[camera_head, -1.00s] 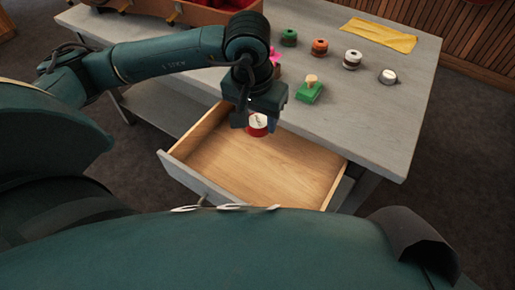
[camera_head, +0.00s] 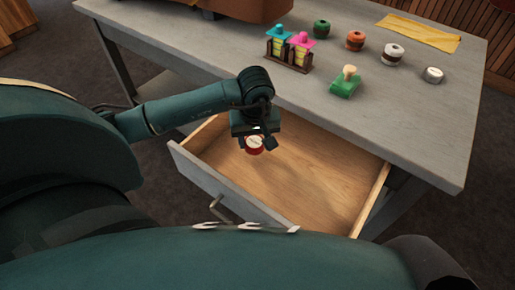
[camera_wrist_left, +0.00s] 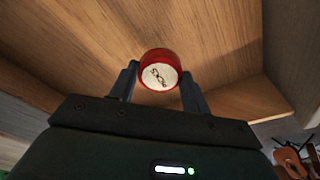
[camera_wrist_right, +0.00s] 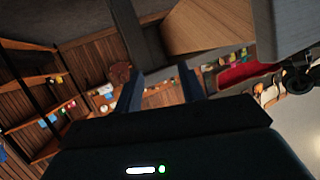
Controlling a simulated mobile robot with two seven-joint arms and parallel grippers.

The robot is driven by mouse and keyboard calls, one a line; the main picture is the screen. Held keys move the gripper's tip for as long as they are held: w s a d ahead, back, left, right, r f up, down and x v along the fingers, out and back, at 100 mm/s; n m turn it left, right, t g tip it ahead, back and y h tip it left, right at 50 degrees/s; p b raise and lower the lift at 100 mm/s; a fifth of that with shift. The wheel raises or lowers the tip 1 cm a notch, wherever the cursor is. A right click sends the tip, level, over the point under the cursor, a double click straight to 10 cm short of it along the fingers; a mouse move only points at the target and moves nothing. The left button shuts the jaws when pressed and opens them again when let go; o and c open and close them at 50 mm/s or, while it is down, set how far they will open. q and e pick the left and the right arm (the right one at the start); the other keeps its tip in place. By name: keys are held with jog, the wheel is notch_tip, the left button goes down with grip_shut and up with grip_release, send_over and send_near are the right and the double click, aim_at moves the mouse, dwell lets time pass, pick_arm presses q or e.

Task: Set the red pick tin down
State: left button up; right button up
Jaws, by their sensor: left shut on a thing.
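The red pick tin (camera_head: 254,146) has a white label on its lid. My left gripper (camera_head: 256,138) is shut on it inside the open drawer (camera_head: 322,178), toward the drawer's left side. In the left wrist view the tin (camera_wrist_left: 158,72) sits between the two fingertips (camera_wrist_left: 157,85), with the wooden drawer floor behind it. I cannot tell whether the tin touches the floor. My right gripper (camera_wrist_right: 160,88) shows in its own wrist view with its fingers apart and nothing between them.
The grey table (camera_head: 300,100) above the drawer carries a small rack with pink and teal pieces (camera_head: 290,48), a green block (camera_head: 345,82), several round tins, a small silver one (camera_head: 433,75) and a yellow cloth (camera_head: 420,32). The rest of the drawer floor is bare.

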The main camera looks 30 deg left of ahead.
aim_at(255, 143)
pick_arm(q)
notch_tip(255, 143, down, 4)
jog(key=shift+r, duration=0.25)
jog(key=shift+f, duration=0.2)
pick_arm(e)
jog(key=shift+r, duration=0.15)
pick_arm(q)
jog(key=o, duration=1)
jog(key=shift+b, duration=0.3)
jog(key=shift+c, duration=0.2)
pick_arm(e)
jog(key=shift+d, duration=0.15)
